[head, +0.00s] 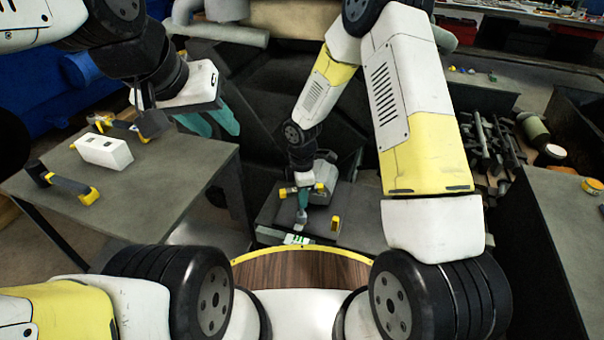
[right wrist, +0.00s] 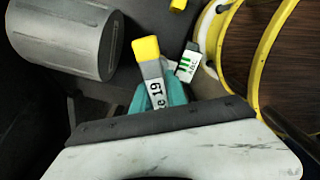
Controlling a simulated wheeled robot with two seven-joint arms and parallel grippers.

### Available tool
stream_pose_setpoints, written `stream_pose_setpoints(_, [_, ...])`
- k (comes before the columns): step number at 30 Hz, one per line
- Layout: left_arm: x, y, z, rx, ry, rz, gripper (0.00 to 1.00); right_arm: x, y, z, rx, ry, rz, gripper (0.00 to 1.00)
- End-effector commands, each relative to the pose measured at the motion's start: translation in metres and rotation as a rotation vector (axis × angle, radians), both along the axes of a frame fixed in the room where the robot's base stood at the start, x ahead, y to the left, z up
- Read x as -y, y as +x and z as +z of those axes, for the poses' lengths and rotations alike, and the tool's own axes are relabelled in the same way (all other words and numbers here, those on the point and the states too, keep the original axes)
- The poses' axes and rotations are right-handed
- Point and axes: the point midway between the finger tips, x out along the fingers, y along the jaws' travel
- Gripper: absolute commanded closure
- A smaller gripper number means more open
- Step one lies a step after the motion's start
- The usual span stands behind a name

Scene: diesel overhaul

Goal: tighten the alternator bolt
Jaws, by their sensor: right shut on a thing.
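My right gripper (head: 303,198) is low in the centre of the head view. In the right wrist view its teal fingers (right wrist: 158,97) are shut on a grey wrench (right wrist: 154,75) with a yellow end and a label reading "19". A grey cylindrical body (right wrist: 65,35), possibly the alternator, lies beside the wrench; it also shows in the head view (head: 324,178). I see no contact between wrench and cylinder. I cannot make out the bolt. My left gripper (head: 212,122) hangs over the right edge of the left table, its teal fingers apart and empty.
The left table (head: 165,195) holds a white box (head: 104,151) and yellow-and-black tools (head: 62,185). A white label with green marks (right wrist: 188,66) lies near the wrench. Several dark metal parts (head: 490,145) lie at the right. A grey bench (head: 570,220) stands at the far right.

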Motion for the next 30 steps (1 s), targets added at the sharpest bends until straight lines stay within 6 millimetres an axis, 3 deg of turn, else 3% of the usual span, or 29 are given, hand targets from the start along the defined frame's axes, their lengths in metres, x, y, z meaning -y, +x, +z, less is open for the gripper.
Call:
stream_pose_setpoints(5, [0.0000, 0.0000, 0.0000, 0.000, 0.000, 0.000, 0.64, -0.0005, 0.0002, -0.0036, 0.001, 0.000, -0.019, 1.00])
stream_pose_setpoints(8, [0.0000, 0.0000, 0.0000, 0.000, 0.000, 0.000, 0.64, -0.0009, 0.0002, -0.0036, 0.002, -0.001, -0.148, 1.00])
stream_pose_setpoints(30, [0.0000, 0.0000, 0.0000, 0.000, 0.000, 0.000, 0.64, -0.0003, 0.0006, -0.0051, 0.004, 0.001, -1.862, 1.00])
